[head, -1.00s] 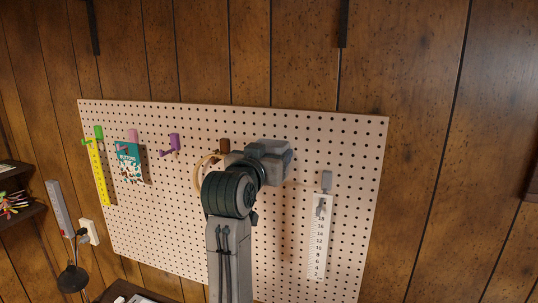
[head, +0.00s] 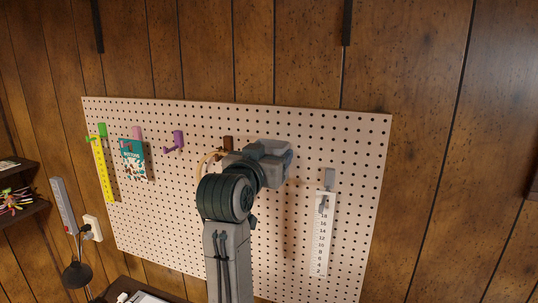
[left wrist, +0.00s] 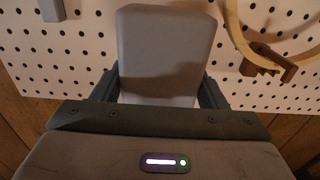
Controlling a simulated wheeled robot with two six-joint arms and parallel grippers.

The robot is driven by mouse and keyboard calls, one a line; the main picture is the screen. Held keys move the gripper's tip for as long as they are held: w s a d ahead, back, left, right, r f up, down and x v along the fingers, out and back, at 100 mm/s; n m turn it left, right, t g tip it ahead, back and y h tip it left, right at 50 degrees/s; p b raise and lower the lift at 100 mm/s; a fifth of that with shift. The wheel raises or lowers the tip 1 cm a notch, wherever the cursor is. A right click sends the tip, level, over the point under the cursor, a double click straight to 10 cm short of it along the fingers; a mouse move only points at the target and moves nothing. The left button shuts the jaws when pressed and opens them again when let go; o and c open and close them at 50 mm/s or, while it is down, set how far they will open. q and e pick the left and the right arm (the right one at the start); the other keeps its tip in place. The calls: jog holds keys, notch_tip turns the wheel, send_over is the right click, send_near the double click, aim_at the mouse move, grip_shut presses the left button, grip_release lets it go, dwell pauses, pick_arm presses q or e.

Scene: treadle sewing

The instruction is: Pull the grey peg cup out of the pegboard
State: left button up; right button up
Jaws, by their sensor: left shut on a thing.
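The grey peg cup (left wrist: 165,48) shows in the left wrist view as a smooth grey block in front of the pegboard (left wrist: 95,20). My left gripper (left wrist: 160,82) is shut on it, with one dark finger on each side. In the head view my left gripper (head: 268,158) is at the middle of the pegboard (head: 345,135), and its own body hides the cup and the fingertips. I cannot tell whether the cup's pegs are still in the holes. My right gripper is not in view.
A wooden hoop hangs on a brown peg (head: 228,143) close left of the gripper. A white ruler (head: 321,235) hangs on a grey hook at right. A purple hook (head: 176,142), a teal button card (head: 132,160) and a yellow ruler (head: 102,170) are at left.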

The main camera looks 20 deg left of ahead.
pick_arm(q)
jog(key=shift+s, duration=0.15)
dwell(0.4)
jog(key=shift+s+a, duration=0.1)
jog(key=shift+s, duration=2.35)
jog(key=shift+a, duration=0.1)
